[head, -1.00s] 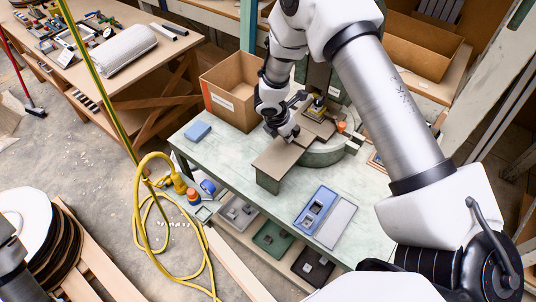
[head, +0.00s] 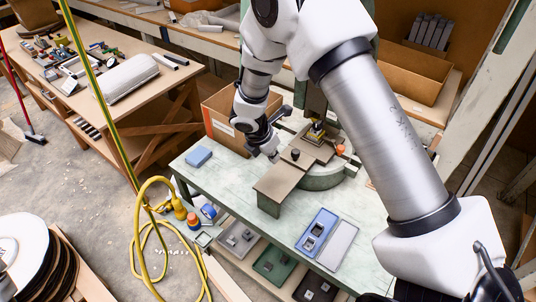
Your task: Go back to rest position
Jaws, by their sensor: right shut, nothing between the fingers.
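My right gripper (head: 272,152) hangs at the left side of the fly press, above the pale green workbench (head: 235,165). Its fingers are shut and empty, apart from the black knob (head: 295,154) on the press's slide plate. The fly press (head: 322,180) stands on the bench with a flat brown plate (head: 287,180) reaching toward the front left. A yellow-marked tool (head: 316,133) sits in the press behind the plate. My right arm crosses the upper right and hides part of the press. My left gripper is not in view.
A cardboard box (head: 218,125) stands close behind my right gripper. A blue block (head: 198,156) lies at the bench's left, and a blue tray (head: 317,232) at its front. An orange knob (head: 340,149) is right of the press.

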